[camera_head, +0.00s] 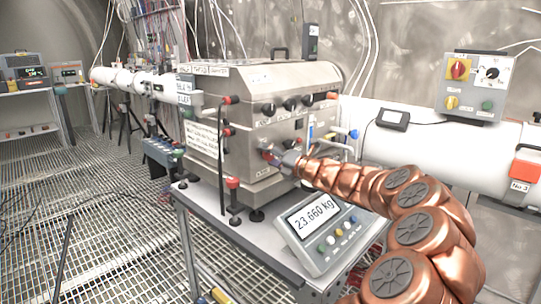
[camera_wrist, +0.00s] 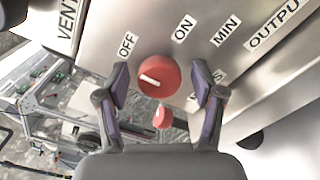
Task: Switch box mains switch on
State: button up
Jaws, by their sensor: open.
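A red round knob (camera_wrist: 158,76) with a white pointer line shows in the wrist view on a brushed metal panel (camera_wrist: 245,25). An OFF label (camera_wrist: 128,45) and an ON label (camera_wrist: 183,28) stand above it. The pointer line lies at a slant and does not point at ON. My gripper (camera_wrist: 160,80) is open, with one finger on each side of the knob; contact is unclear.
A smaller red part (camera_wrist: 162,116) shows below the knob. A scale (camera_head: 318,232) reading 23.660 kg stands on the table (camera_head: 197,197) below my arm. A grey control box (camera_head: 476,86) with red and yellow knobs is on the white pipe at right. Open grating floor lies left.

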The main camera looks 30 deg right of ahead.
jog(key=shift+c, duration=0.4)
jog(key=c, duration=1.1)
